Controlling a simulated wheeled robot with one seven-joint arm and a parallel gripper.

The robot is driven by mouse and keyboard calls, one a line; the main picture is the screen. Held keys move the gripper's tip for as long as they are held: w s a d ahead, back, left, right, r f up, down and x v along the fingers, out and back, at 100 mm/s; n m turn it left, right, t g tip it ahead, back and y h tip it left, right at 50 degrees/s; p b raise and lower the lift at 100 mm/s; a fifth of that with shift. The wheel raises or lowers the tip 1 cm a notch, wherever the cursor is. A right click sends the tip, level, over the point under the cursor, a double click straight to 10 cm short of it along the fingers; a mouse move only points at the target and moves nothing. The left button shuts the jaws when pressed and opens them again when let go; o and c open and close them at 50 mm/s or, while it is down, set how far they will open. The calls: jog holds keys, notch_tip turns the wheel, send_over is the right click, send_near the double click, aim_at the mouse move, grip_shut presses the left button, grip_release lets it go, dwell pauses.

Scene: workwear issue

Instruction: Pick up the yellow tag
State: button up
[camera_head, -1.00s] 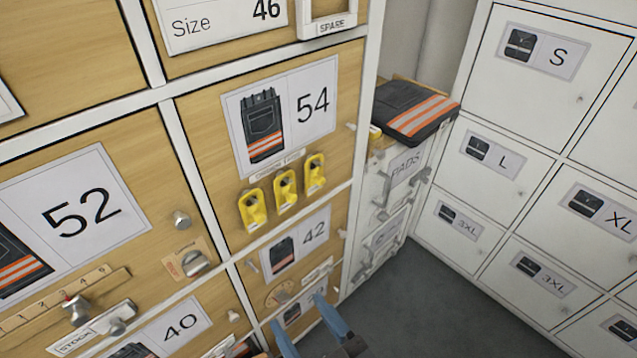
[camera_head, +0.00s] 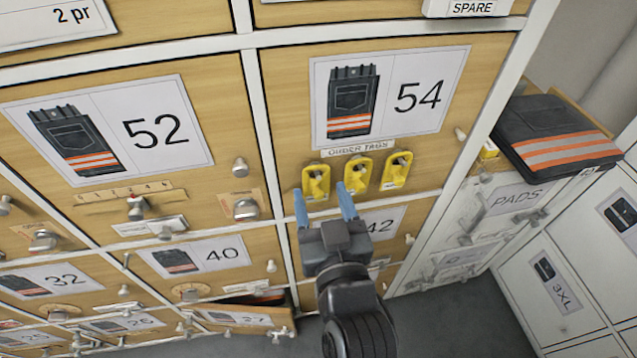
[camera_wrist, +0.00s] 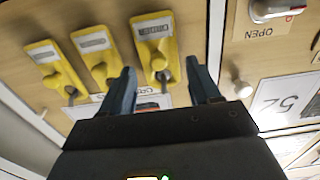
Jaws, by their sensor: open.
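Three yellow tags hang in a row under the label on the drawer marked 54: a left one (camera_head: 316,182), a middle one (camera_head: 356,173) and a right one (camera_head: 396,171). My gripper (camera_head: 321,192) is open and empty, its blue fingertips at the lower end of the left tag, one to each side in the picture. In the wrist view, which is turned over, that tag (camera_wrist: 156,45) is the rightmost and lies just beyond and between my fingers (camera_wrist: 162,80). I cannot tell whether a finger touches it.
The drawer marked 42 (camera_head: 385,224) lies behind my gripper. A knob (camera_head: 240,167) and a latch (camera_head: 245,209) stick out to the left. A low drawer marked 27 (camera_head: 235,317) stands partly open. Folded dark trousers (camera_head: 555,135) lie on the unit at right. Grey floor (camera_head: 450,315) is clear below.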

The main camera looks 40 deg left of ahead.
aim_at(318, 191)
jog(key=shift+x, duration=1.2)
jog(key=shift+c, duration=0.3)
jog(key=c, duration=0.7)
